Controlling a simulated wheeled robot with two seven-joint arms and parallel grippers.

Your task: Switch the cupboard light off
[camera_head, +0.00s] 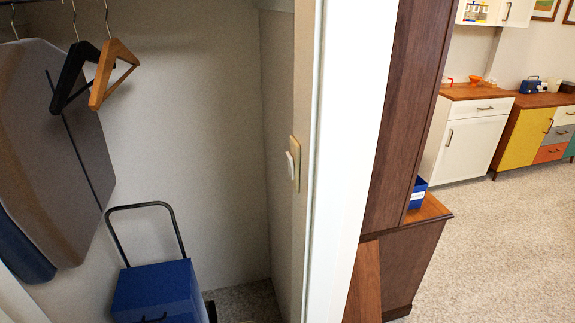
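A white light switch (293,165) on a beige plate is fixed to the inner right wall of the cupboard, near the white door frame. I see it at a steep angle, so I cannot tell which way its rocker is set. The cupboard inside is fairly bright, but no lamp is in view. Neither of my grippers shows in the head view.
A white door frame (343,150) edges the cupboard opening. Inside are a blue box (158,290) with a dark handle, hangers (113,72) and a grey padded case (50,150). A brown wooden hutch (403,120) stands right of the frame. Speckled floor (490,240) is clear farther right.

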